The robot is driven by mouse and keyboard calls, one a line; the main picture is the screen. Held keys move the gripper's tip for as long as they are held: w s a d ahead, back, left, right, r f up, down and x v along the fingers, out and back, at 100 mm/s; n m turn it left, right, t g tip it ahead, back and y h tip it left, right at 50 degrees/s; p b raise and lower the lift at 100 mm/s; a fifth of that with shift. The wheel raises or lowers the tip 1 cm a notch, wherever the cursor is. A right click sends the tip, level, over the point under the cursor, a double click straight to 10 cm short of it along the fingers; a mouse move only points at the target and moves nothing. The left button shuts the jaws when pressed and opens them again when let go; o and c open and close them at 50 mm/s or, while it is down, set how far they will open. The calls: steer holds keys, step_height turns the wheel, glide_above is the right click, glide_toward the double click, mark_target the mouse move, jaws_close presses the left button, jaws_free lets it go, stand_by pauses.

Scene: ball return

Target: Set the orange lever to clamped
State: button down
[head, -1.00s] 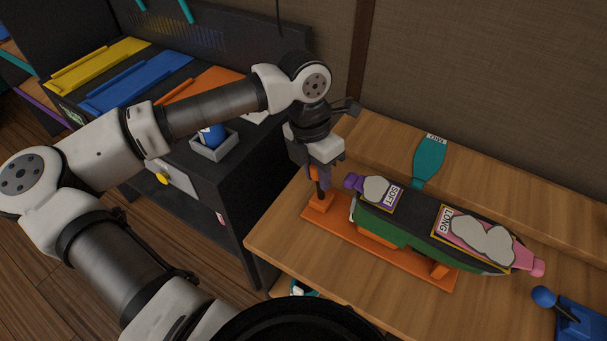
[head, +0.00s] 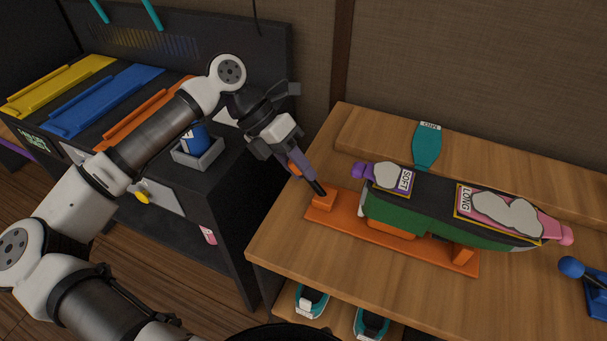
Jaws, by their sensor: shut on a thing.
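The orange lever (head: 318,187) stands on a block at the left end of an orange clamp base (head: 340,216) on the wooden bench. Its dark shaft leans to the left. My gripper (head: 302,172) is shut on the lever's upper end, and its fingers hide most of the handle. A green and black board with a dark top (head: 432,194) lies along the clamp base. The picture does not clearly show whether the clamp grips it.
A purple pin-shaped piece marked SOFT (head: 390,178) and a pink one marked LONG (head: 500,214) lie on the board. A teal paddle (head: 427,147) is behind. A blue lever (head: 572,267) stands at right. A dark cabinet holds a grey tray (head: 197,153) with a blue item.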

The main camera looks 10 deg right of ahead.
steer(key=shift+w+a+f+g+h+b, duration=0.25)
steer(key=shift+f+g+h+b, duration=0.2)
steer(key=shift+h+b, duration=0.3)
steer(key=shift+w+a+f+g+h+b, duration=0.15)
steer(key=shift+a+f+g+h+b, duration=0.3)
steer(key=shift+b, duration=0.35)
steer(key=shift+w+a+f+g+h+b, duration=0.2)
steer(key=shift+f+g+h+b, duration=0.25)
steer(key=shift+h+b, duration=0.3)
steer(key=c, duration=1.4)
jaws_free()
step_height(320, 180, up, 20)
steer(key=shift+r, duration=0.1)
steer(key=shift+c, duration=0.4)
